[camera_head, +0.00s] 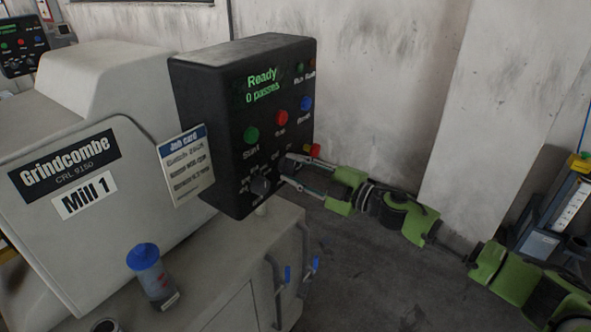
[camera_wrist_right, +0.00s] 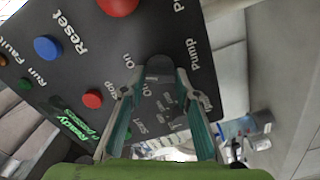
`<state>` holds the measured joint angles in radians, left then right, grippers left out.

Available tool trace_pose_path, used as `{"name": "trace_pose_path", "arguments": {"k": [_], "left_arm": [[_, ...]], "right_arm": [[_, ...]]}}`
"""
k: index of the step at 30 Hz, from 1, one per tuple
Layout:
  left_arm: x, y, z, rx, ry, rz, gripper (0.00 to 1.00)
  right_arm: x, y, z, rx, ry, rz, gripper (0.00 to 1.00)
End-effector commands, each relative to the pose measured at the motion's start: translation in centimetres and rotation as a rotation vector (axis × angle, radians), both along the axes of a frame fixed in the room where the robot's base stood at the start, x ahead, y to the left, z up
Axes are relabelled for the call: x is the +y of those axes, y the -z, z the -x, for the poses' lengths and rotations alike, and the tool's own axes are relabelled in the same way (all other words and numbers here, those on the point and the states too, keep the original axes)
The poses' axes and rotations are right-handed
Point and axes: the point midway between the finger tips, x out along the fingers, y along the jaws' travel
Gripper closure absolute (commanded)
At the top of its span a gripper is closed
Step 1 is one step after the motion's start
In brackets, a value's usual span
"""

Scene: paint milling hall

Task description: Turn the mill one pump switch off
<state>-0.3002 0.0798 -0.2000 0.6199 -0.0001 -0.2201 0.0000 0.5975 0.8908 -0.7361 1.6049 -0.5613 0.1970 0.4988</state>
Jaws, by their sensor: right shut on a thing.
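The black control box (camera_head: 212,135) of Mill 1 shows in the head view, its display reading "Ready, 0 passes". A dark rotary knob (camera_head: 260,186) is low on its face. My right gripper (camera_head: 284,169) comes in from the right, its fingertips at the lower right part of the panel. In the right wrist view my right gripper (camera_wrist_right: 158,78) has a dark knob (camera_wrist_right: 159,66) between its fingertips, beside "On" and "Pump" lettering. The gripper is shut on this knob. Its exact setting cannot be told. My left gripper is out of view.
Green (camera_head: 251,134), red (camera_head: 281,117) and blue (camera_head: 306,103) buttons sit above the gripper. A red button (camera_head: 314,150) is close to its upper finger. A job card (camera_head: 185,165) hangs on the box's left side. A blue-capped container (camera_head: 148,270) stands on the mill's ledge.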

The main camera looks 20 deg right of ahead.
Motion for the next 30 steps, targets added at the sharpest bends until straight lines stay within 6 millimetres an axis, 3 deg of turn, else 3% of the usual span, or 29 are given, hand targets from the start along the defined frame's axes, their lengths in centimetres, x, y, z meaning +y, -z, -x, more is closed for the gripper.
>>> {"name": "trace_pose_path", "arguments": {"k": [30], "left_arm": [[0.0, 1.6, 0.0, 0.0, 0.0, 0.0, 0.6]], "right_arm": [[0.1, 0.6, 0.1, -0.508, -0.002, 0.651, 0.93]]}}
